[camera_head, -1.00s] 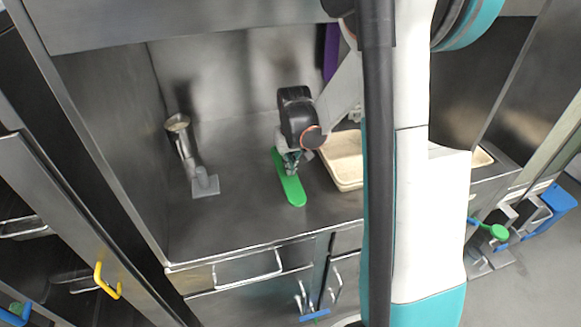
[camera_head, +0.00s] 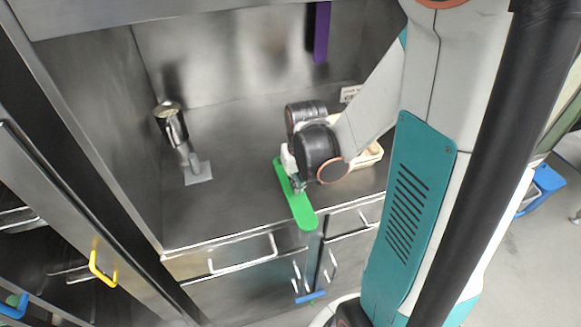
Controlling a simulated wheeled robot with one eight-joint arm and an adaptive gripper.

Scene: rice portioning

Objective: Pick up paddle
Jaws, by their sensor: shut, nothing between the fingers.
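The paddle is a long flat green piece (camera_head: 303,212) with rounded ends in the head view. Its near end overlaps the front edge of the counter in the picture; I cannot tell whether it lies on the counter or is raised above it. My gripper (camera_head: 298,185) is at the paddle's middle, pointing down. Its fingers are small and partly hidden by the dark wrist. It is shut with nothing between its fingers; whether it touches the paddle is unclear.
A pale tray (camera_head: 368,158) sits right of the paddle, mostly hidden by my arm. A metal cup on a stand (camera_head: 170,122) is at the left. A purple strip (camera_head: 321,35) is on the back wall. The steel counter (camera_head: 235,185) between stand and paddle is clear.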

